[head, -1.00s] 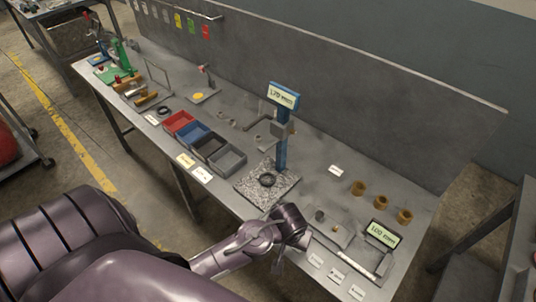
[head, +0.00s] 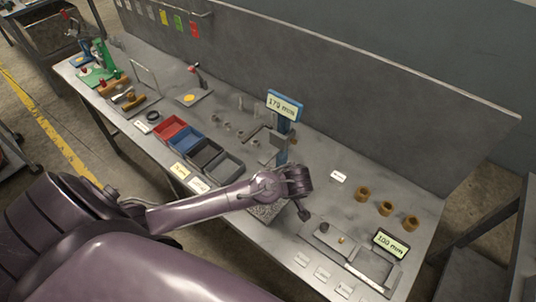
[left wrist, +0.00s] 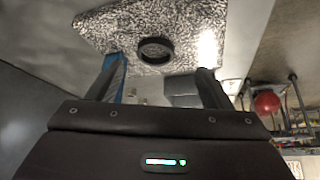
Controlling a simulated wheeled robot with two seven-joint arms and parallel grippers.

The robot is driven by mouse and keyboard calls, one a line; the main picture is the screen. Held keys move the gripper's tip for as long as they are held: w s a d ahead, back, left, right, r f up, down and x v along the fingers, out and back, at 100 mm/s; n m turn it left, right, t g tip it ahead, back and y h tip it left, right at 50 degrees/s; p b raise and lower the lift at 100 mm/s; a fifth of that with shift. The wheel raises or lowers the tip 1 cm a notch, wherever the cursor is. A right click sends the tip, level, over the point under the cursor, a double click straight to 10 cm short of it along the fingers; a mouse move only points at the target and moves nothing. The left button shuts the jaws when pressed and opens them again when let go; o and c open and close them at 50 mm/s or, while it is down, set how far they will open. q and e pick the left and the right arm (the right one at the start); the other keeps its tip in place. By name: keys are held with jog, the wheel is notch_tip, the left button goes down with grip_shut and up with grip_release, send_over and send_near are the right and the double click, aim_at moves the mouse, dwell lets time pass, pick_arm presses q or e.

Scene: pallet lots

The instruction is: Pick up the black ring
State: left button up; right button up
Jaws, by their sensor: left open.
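A black ring (left wrist: 155,43) lies on a speckled grey stone plate (left wrist: 100,30) in the left wrist view. In the head view my arm hides this ring, and only part of the plate (head: 265,213) shows below the arm. My left gripper (head: 304,212) is over the plate's right side in the head view. In the left wrist view its two fingers (left wrist: 160,78) are apart with nothing between them, and the ring appears beyond them, untouched. A second dark ring (head: 153,115) lies on the bench farther left. My right gripper is not in view.
A blue post with a display (head: 285,105) stands behind the plate. Red, blue and grey bins (head: 228,168) are to the left. Several brass-coloured cylinders (head: 385,208) and a second display (head: 391,244) stand to the right. A grey panel backs the bench.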

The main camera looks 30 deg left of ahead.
pick_arm(q)
jog(key=x, duration=0.2)
jog(key=w+p+x, duration=0.1)
jog(key=x, duration=0.1)
jog(key=shift+a+f, duration=0.2)
jog(key=shift+a, duration=0.1)
jog(key=shift+f+p, duration=0.2)
jog(key=shift+p, duration=0.1)
jog(key=shift+f, duration=0.1)
jog(key=shift+a, duration=0.1)
jog(key=c, duration=1)
jog(key=shift+c, duration=0.2)
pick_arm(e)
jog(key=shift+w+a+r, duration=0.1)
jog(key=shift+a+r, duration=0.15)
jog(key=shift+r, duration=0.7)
